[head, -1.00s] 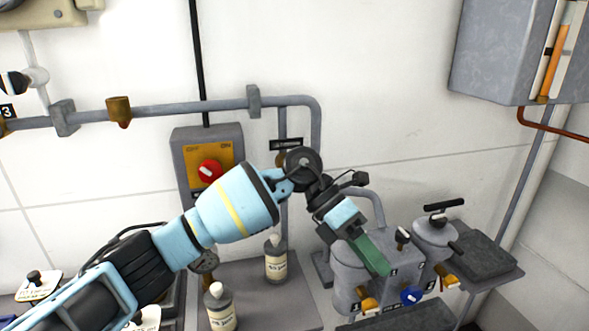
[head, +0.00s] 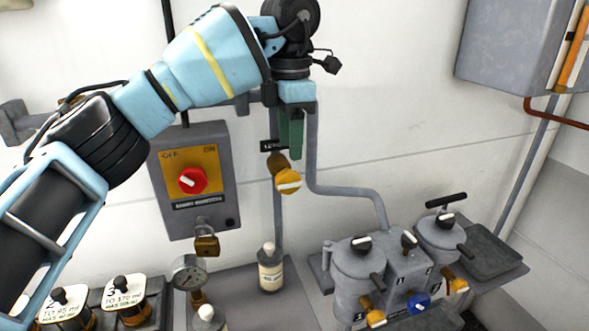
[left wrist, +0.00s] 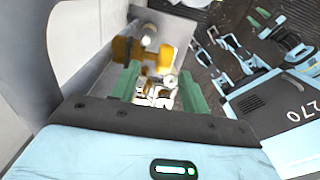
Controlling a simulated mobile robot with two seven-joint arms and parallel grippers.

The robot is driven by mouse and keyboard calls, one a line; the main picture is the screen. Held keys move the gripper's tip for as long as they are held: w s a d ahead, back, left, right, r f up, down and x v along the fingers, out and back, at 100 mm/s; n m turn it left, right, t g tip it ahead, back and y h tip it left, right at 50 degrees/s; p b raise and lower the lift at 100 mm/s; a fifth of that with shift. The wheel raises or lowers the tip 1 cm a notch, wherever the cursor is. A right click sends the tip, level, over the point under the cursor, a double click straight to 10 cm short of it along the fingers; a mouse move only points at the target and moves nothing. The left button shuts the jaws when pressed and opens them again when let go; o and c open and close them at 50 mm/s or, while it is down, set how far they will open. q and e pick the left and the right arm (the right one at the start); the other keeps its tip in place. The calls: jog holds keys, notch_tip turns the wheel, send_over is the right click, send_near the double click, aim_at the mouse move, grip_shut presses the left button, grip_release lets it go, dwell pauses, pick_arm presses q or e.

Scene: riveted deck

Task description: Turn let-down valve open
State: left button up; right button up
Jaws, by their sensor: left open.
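A brass valve with a round yellow knob (head: 288,181) sits on the vertical grey pipe, just below a small dark label (head: 270,146) that is partly covered. I cannot read the label, so I cannot confirm that this is the let-down valve. My left gripper (head: 291,150) points down with green fingers, just above the knob. My right gripper is not in view.
A switch box (head: 190,180) with a red knob and a padlock (head: 206,242) is left of the valve. Below stand a bottle (head: 270,268), a gauge (head: 188,272) and grey vessels (head: 357,275) with yellow handles.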

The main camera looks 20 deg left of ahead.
aim_at(287, 172)
pick_arm(q)
jog(key=shift+s+f, duration=0.3)
jog(key=shift+s, duration=0.65)
jog(key=f, duration=0.4)
jog(key=shift+w+f, duration=0.25)
jog(key=shift+f, duration=0.15)
jog(key=shift+s+f, duration=0.1)
jog(key=shift+f, duration=0.85)
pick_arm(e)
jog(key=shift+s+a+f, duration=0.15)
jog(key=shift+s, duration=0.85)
